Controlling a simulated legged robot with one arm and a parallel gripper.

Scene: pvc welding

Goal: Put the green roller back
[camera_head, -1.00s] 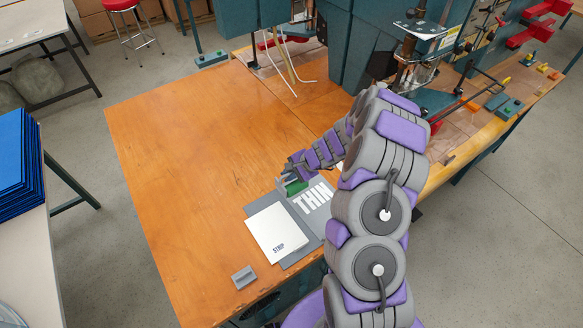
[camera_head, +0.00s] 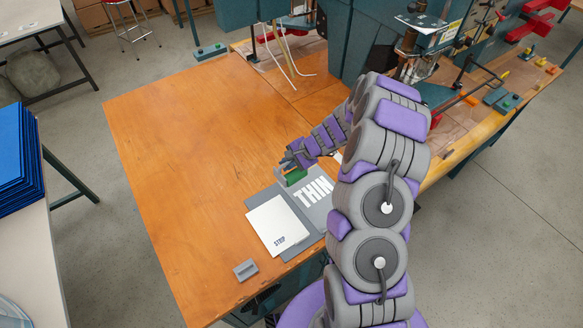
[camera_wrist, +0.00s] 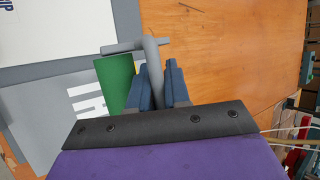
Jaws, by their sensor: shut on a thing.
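The green roller (camera_head: 296,176) is at the upper left corner of the grey THIN sheet (camera_head: 327,205) in the head view. In the wrist view the green cylinder (camera_wrist: 115,80) shows left of the fingers, with its grey handle (camera_wrist: 151,55) between them. My gripper (camera_wrist: 162,78) is shut on this handle, its blue fingers on either side. In the head view my gripper (camera_head: 290,163) is small and partly merges with the roller. I cannot tell whether the roller touches the sheet. A small grey block with a slot (camera_head: 245,270) stands near the table's front edge.
A white STRIP sheet (camera_head: 272,220) lies left of the THIN lettering. The wooden table (camera_head: 190,150) is clear on the left and behind. Teal machinery (camera_head: 345,50) and thin white cables (camera_head: 287,68) stand at the back. A blue stack (camera_head: 18,160) is on another table at left.

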